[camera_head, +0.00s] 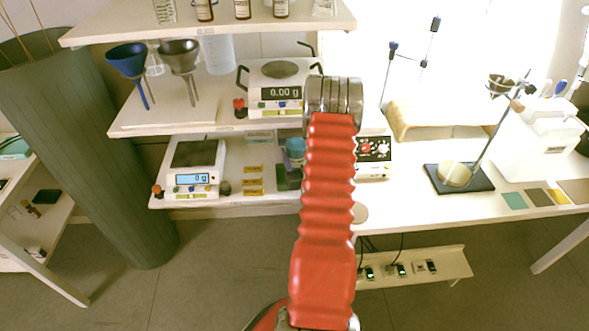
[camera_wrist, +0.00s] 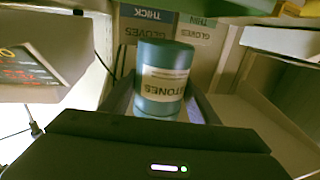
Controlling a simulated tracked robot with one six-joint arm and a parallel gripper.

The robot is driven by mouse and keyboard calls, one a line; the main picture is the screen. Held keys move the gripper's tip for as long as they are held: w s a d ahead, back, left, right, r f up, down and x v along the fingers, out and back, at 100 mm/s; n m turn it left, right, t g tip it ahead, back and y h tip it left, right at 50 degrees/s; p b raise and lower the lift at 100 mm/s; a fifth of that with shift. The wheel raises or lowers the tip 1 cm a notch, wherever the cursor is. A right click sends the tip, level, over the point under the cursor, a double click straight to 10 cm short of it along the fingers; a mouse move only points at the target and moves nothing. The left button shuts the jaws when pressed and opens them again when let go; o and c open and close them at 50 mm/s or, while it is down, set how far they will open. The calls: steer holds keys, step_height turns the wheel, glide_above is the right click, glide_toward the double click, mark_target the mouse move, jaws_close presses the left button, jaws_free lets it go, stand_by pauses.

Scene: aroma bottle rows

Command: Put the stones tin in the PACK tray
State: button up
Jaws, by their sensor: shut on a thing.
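The stones tin (camera_wrist: 164,78) is a blue-teal cylinder with a pale label reading "TONES" upside down in the wrist view. My gripper (camera_wrist: 163,108) is shut on it, with its dark body across the bottom of that view and the tin just beyond. In the head view a blue tin (camera_head: 295,150), which looks like the same one, shows beside my red arm on the lower shelf level, partly hidden by the arm. My gripper is hidden behind the arm there. I cannot make out a tray marked PACK in either view.
A scale (camera_head: 193,168) and yellow labels (camera_head: 254,181) are left of the tin. A hotplate (camera_head: 373,152) stands close on the right. The upper shelf (camera_head: 165,122) with another balance (camera_head: 279,88) overhangs this spot. Glove boxes (camera_wrist: 148,17) stand behind the tin.

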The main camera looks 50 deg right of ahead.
steer(key=shift+f, duration=1)
steer(key=shift+f, duration=2.1)
steer(key=o, duration=1.9)
steer(key=shift+f, duration=0.15)
steer(key=shift+s, duration=0.1)
steer(key=v, duration=1.2)
